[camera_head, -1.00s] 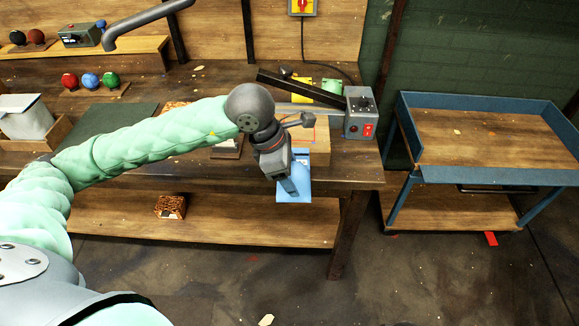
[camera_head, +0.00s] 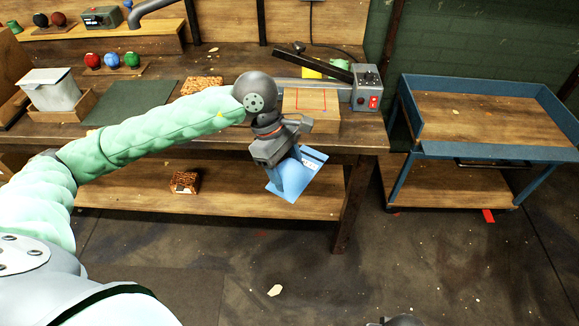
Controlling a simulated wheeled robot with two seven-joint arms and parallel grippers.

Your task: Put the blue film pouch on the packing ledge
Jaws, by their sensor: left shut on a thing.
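The blue film pouch (camera_head: 312,167) is a flat light-blue packet with a pale printed strip. It hangs tilted in front of the workbench's front edge, off any surface. My left gripper (camera_head: 290,175) points down and is shut on the pouch, covering part of it. A raised wooden block with red corner lines (camera_head: 311,103) on the bench's right end looks like the packing ledge. It lies just behind and above my left gripper, partly hidden by the wrist. My right gripper's fingers do not show.
A grey control box (camera_head: 366,88) with a dark bar stands beside the block. A blue-rimmed cart (camera_head: 490,120) stands to the right. The lower shelf (camera_head: 230,200) holds a small patterned box (camera_head: 185,182). A grey bin (camera_head: 50,90) and coloured balls (camera_head: 112,60) sit on the left.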

